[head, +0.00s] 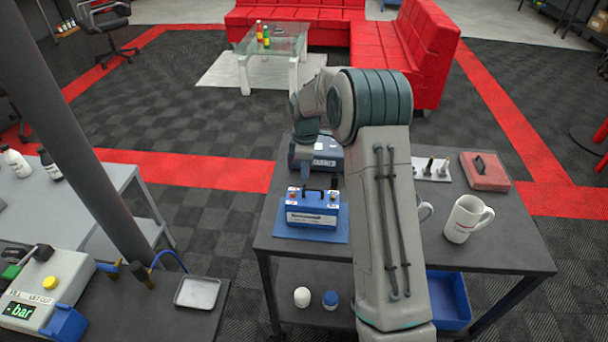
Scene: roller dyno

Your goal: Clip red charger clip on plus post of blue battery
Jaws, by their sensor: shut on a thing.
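The blue battery (313,217) stands upright on a blue mat (283,231) at the left of the grey table. It has a black carry handle and a white front label. Small red spots show on its top at the left and right; which post is plus is too small to read. My arm reaches over the table, and its wrist bends down behind the battery. My gripper (305,172) shows only as a small part above the battery's top left. It is shut, seemingly on the red charger clip, which I cannot make out clearly. Whether the clip touches a post is unclear.
A dark blue-grey box (328,160), seemingly the charger, stands behind the battery. A white mug (467,218), a red case (485,171) and a white holder (430,174) are at the right. My arm hides the table's middle. A blue bin (449,300) sits below.

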